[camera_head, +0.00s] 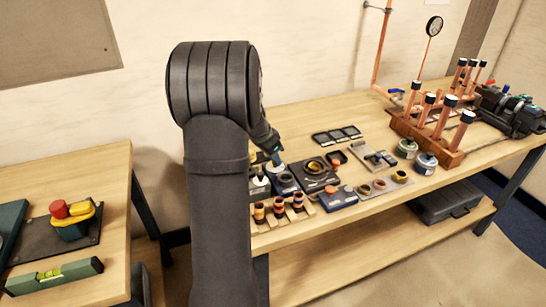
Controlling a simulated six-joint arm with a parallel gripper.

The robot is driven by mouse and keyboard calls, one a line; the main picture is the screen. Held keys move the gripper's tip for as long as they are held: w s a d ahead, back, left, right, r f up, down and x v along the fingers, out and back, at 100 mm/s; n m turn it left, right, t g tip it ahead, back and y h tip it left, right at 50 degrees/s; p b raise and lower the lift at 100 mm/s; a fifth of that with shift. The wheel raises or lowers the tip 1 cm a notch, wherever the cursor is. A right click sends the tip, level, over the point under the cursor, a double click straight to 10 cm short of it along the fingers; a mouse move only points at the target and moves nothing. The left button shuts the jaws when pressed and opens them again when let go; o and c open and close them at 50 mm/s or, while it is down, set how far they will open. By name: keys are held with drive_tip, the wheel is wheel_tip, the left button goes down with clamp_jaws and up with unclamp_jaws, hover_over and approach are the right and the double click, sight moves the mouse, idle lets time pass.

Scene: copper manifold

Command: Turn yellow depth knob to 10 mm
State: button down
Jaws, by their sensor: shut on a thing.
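My gripper (269,157) is small in the view, at the left end of the workbench, low over a group of small fixtures. It is shut on a small pale-topped part that my arm and fingers mostly hide. I cannot make out a yellow depth knob or any millimetre scale there. I cannot tell whether this ring is the knob.
A red emergency stop with a yellow guard (72,224) and a green level (54,277) lie on the left table. Copper fittings in a rack (282,212) stand in front. A wooden block with upright copper pipes (428,136) stands right. The bench's front right is clear.

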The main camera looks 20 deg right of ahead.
drive_tip(key=n+t, duration=0.1)
drive_tip(key=n, duration=0.2)
drive_tip(key=n+t+y, duration=0.1)
drive_tip(key=n, duration=0.2)
drive_tip(key=shift+s+d, duration=0.2)
drive_tip(key=n+y, duration=0.1)
drive_tip(key=n, duration=0.1)
drive_tip(key=n+t, duration=0.1)
drive_tip(key=n, duration=0.2)
drive_tip(key=n+y, duration=0.1)
drive_tip(key=n, duration=0.1)
drive_tip(key=shift+s+d+n+y, duration=0.1)
drive_tip(key=shift+d+n+y, duration=0.15)
drive_tip(key=shift+n+y, duration=0.05)
drive_tip(key=n+y, duration=0.1)
drive_tip(key=n, duration=0.3)
drive_tip(key=shift+d+y, duration=0.15)
drive_tip(key=shift+y, duration=0.25)
drive_tip(key=shift+n+y, duration=0.7)
drive_tip(key=shift+n, duration=1.3)
drive_tip(key=c, duration=1.3)
unclamp_jaws()
drive_tip(key=shift+o, duration=0.2)
